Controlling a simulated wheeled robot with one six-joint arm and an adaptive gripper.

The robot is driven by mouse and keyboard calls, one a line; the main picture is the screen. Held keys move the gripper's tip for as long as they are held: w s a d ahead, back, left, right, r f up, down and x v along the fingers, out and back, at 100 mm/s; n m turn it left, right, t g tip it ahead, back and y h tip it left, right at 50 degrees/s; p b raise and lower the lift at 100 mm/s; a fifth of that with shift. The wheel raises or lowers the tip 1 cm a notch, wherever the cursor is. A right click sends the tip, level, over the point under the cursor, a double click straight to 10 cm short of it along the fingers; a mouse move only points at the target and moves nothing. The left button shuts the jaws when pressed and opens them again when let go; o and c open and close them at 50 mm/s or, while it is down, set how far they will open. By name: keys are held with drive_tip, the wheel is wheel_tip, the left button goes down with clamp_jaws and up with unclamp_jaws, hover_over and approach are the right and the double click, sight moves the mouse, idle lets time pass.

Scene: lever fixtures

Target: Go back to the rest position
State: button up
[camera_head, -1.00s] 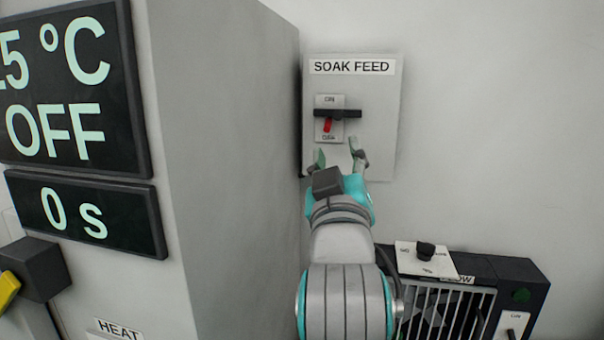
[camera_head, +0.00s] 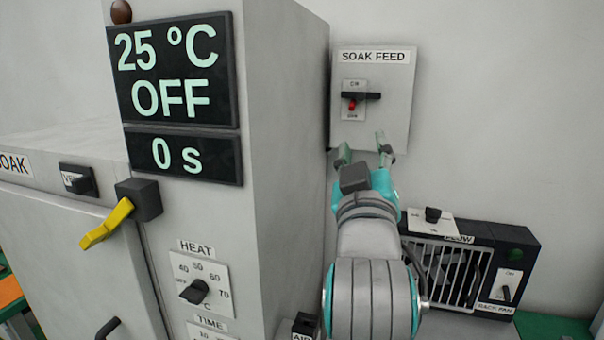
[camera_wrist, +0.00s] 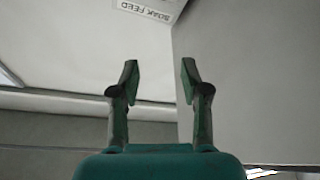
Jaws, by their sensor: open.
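My gripper (camera_head: 364,148) is open and empty in the head view, just below the SOAK FEED panel (camera_head: 397,112) on the wall. Its fingers are apart from the panel's black lever (camera_head: 362,96), which lies about level above a red mark. In the wrist view my gripper (camera_wrist: 160,82) shows two spread fingers with nothing between them.
A grey cabinet (camera_head: 290,180) stands close on the left, with a display (camera_head: 175,75), a yellow handle (camera_head: 108,222) and a HEAT dial (camera_head: 195,291). A black grilled unit (camera_head: 480,260) is at lower right. The wall at right is bare.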

wheel_tip(320, 180, down, 22)
drive_tip(key=s+d+n+g+y, duration=0.1)
drive_tip(key=s+d+n+y, duration=0.1)
drive_tip(key=y, duration=0.1)
drive_tip(key=s+d+f+g+y, duration=0.1)
drive_tip(key=s+f, duration=0.3)
drive_tip(key=f, duration=0.4)
drive_tip(key=s+d+f+g, duration=0.1)
drive_tip(key=s+f, duration=0.4)
drive_tip(key=f, duration=0.3)
drive_tip(key=s+d+f+m+g, duration=0.1)
drive_tip(key=s+f, duration=0.3)
drive_tip(key=s, duration=0.7)
drive_tip(key=s+d+f+m+g, duration=0.1)
drive_tip(key=s+f, duration=0.3)
drive_tip(key=s, duration=0.7)
drive_tip(key=s+d+f+m+g, duration=0.2)
drive_tip(key=s+d+f+m, duration=0.1)
drive_tip(key=s, duration=0.8)
drive_tip(key=shift+s+d+f+h, duration=0.25)
drive_tip(key=shift+s+f+h, duration=0.1)
drive_tip(key=shift+f, duration=0.25)
